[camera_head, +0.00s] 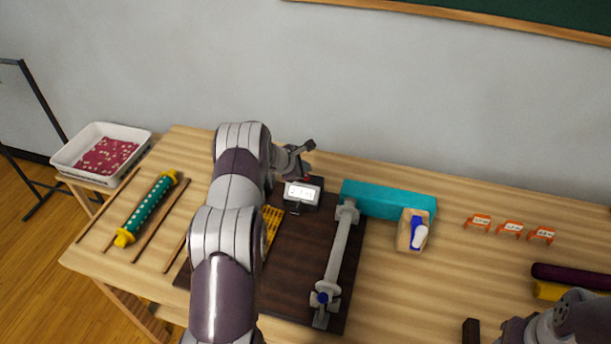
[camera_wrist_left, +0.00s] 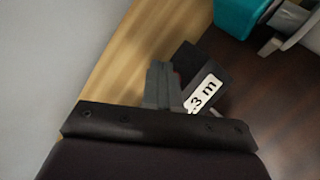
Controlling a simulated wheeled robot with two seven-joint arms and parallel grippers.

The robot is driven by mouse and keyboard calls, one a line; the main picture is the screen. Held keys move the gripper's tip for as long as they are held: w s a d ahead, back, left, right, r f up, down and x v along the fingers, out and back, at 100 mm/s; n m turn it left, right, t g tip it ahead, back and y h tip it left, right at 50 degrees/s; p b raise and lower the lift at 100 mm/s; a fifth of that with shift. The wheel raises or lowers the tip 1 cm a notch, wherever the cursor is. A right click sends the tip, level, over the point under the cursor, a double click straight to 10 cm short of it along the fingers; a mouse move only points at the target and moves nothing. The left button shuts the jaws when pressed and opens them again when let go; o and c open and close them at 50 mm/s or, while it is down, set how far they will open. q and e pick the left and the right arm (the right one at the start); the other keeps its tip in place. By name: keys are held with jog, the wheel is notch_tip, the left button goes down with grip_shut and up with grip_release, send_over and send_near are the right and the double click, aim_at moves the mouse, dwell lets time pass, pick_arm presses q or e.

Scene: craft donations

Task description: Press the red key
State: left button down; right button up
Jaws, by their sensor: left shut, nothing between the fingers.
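A small dark meter box (camera_head: 299,206) with a white display stands on the dark brown board (camera_head: 296,238). A small red spot, the red key (camera_head: 306,178), shows at the top of the box, just under my left gripper (camera_head: 306,148). My left gripper is shut and empty. In the left wrist view its fingers (camera_wrist_left: 162,84) reach over the edge of the box (camera_wrist_left: 203,66), whose display (camera_wrist_left: 203,95) reads "3 m" in part. The fingers hide the key there, and I cannot tell whether they touch it. My right gripper is out of view.
A grey bar on stands (camera_head: 338,250) and a teal block (camera_head: 385,199) lie right of the box.

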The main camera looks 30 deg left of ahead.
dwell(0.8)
pick_arm(q)
jog(key=shift+f+b, duration=0.45)
jog(key=shift+b, duration=0.25)
jog(key=shift+f+b, duration=0.5)
jog(key=shift+b, duration=0.15)
dwell(0.5)
jog(key=shift+r, duration=0.15)
jog(key=shift+r+p, duration=0.45)
jog(key=shift+r, duration=0.3)
jog(key=shift+r, duration=0.1)
jog(key=shift+r+p, duration=1.65)
jog(key=shift+r, duration=0.8)
